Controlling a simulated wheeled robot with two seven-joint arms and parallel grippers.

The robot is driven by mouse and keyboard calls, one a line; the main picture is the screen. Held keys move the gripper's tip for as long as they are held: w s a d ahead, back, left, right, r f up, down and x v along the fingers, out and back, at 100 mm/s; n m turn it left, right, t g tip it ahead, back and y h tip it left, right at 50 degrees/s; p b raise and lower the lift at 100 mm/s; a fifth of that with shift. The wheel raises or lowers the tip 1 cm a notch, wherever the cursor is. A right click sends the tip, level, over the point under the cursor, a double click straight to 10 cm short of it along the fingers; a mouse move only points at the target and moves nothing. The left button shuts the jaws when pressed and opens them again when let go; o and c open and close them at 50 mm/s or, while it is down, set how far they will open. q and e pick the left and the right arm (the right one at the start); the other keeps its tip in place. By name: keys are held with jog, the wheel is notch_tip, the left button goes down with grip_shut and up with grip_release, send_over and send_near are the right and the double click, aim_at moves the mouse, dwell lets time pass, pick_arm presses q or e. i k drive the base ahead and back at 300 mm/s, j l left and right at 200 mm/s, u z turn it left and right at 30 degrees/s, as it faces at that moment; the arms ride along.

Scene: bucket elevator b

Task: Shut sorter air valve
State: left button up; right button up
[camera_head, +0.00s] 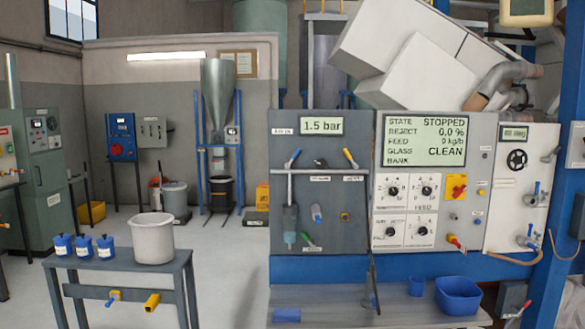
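The sorter's grey air panel (262,185) stands right of centre, with a display (321,126) reading 1.5 bar. A small label (283,131) at its upper left is too small to read surely. Below it, a blue lever (293,158) slants up to the right above a horizontal grey pipe (318,172). A yellow lever (350,158) slants up to the left at the pipe's right end. I cannot tell for certain which lever is the air valve. The sorter screen (425,140) reads STATE STOPPED, REJECT 0.0 %, GLASS CLEAN. Neither of my grippers shows.
A grey table (120,262) at front left bears a whitish bucket (153,238) and three blue containers. A blue-grey ledge (340,295) under the sorter holds a blue bin (458,294). A blue post (555,220) stands at the right. The floor between table and sorter is clear.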

aim_at(294, 157)
jog(key=i+l+u, duration=0.15)
jog(key=i+l, duration=2.35)
